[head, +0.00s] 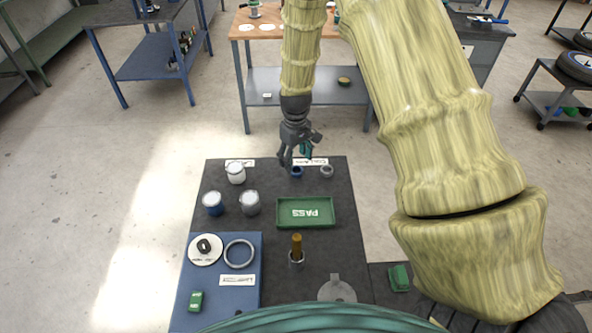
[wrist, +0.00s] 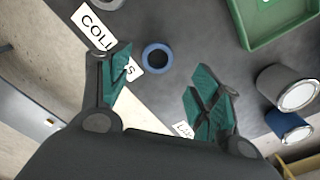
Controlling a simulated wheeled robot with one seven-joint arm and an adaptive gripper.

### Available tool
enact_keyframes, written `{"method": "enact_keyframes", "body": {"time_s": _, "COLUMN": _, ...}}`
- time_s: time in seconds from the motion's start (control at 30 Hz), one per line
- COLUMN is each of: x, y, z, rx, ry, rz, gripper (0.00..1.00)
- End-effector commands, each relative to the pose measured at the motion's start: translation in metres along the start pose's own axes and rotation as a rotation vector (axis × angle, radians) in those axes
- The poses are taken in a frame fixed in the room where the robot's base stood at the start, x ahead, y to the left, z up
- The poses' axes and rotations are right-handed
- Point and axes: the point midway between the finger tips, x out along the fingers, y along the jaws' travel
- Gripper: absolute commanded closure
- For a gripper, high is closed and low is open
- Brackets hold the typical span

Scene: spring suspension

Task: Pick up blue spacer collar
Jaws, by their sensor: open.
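The blue spacer collar (head: 297,171) is a small ring lying flat near the far edge of the dark bench. In the wrist view the blue collar (wrist: 157,58) shows its open hole, with bare bench around it. My gripper (head: 295,158) is open and empty, above the far edge of the bench close to the collar. In the wrist view my gripper (wrist: 159,76) has its teal fingers spread to either side of the collar, which appears just beyond the fingertips. Nothing is between the fingers, and no contact with the collar shows. The exact height gap cannot be told.
A grey collar (head: 326,171) lies to the right of the blue one, beside a white label (head: 311,161). A green PASS tray (head: 305,213) is nearer. White, blue and grey cylinders (head: 249,203) stand at left. A brown rod stands upright in a holder (head: 296,257).

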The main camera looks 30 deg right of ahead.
Motion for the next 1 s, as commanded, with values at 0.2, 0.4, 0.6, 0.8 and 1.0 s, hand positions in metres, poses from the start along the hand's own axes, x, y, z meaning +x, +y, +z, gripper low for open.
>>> {"method": "enact_keyframes", "body": {"time_s": 0.2, "x": 0.01, "y": 0.002, "z": -0.001, "rx": 0.0, "ry": -0.003, "rz": -0.001, "gripper": 0.37}}
{"method": "enact_keyframes", "body": {"time_s": 0.4, "x": 0.028, "y": 0.005, "z": -0.003, "rx": 0.0, "ry": -0.003, "rz": -0.001, "gripper": 0.37}}
{"method": "enact_keyframes", "body": {"time_s": 0.6, "x": 0.046, "y": 0.005, "z": -0.003, "rx": -0.001, "ry": -0.002, "rz": -0.001, "gripper": 0.37}}
{"method": "enact_keyframes", "body": {"time_s": 0.8, "x": 0.052, "y": 0.005, "z": -0.003, "rx": -0.001, "ry": -0.001, "rz": -0.001, "gripper": 0.37}}
{"method": "enact_keyframes", "body": {"time_s": 1.0, "x": 0.053, "y": 0.005, "z": -0.003, "rx": -0.001, "ry": -0.001, "rz": -0.001, "gripper": 0.38}}
